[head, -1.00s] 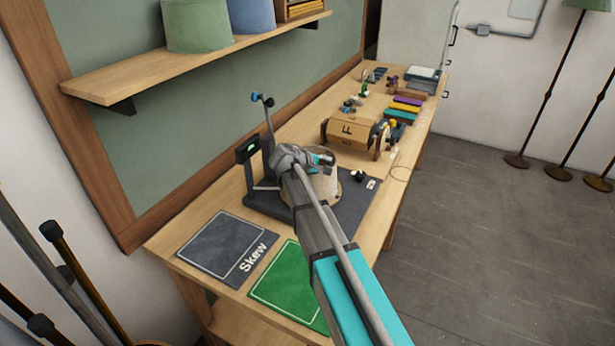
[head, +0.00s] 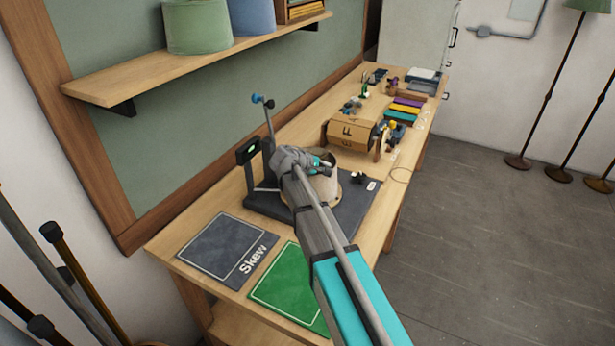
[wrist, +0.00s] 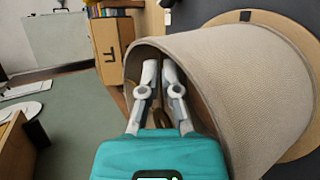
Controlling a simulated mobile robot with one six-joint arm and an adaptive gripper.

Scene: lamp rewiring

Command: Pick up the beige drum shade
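The beige drum shade (head: 327,190) stands on the dark mat of the bench, partly hidden behind my arm. In the wrist view the shade (wrist: 235,85) fills the right side, with its brown inside showing at the opening. My gripper (head: 325,166) is at the shade's top rim. In the wrist view its two fingers (wrist: 161,66) are close together with a narrow gap, at the opening. I cannot tell whether the shade's wall is between them. The shade shows no clear lift off its base.
A dark stand with a small display (head: 247,151) is left of the shade. A cardboard box (head: 350,134) lies beyond it. A grey Skew mat (head: 215,243) and green mat (head: 285,285) are bare in front. A shelf (head: 200,62) with shades hangs above.

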